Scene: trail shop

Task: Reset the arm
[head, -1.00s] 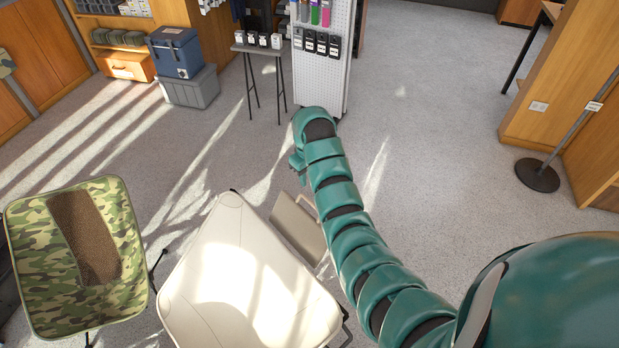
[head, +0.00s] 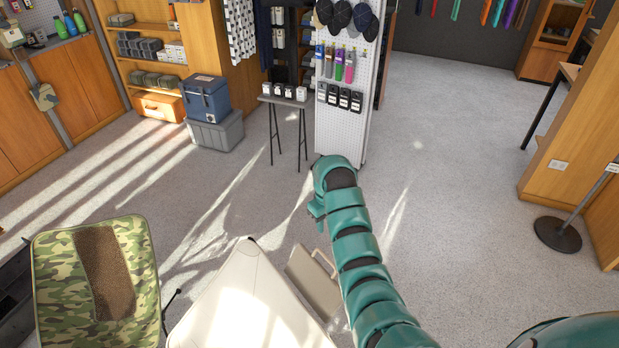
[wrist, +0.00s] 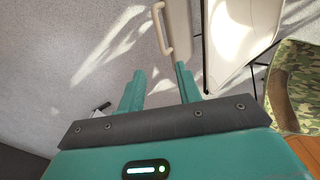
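My arm, teal with dark joints, reaches forward over the floor in the head view. My gripper (head: 318,208) is at its far end, mostly hidden there behind the arm. In the wrist view, the two teal fingers of my gripper (wrist: 160,88) stand apart with bare floor between their tips. Nothing is held between them. A beige case with a handle (wrist: 176,20) lies beyond the fingertips, apart from them; it also shows in the head view (head: 312,282) beside the arm.
A cream chair (head: 245,305) and a camouflage chair (head: 140,262) stand at the lower left. A pegboard display (head: 345,130), a small table (head: 284,100) and a blue cooler on a grey box (head: 215,132) stand ahead. A post base (head: 557,234) is at right. Floor between is clear.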

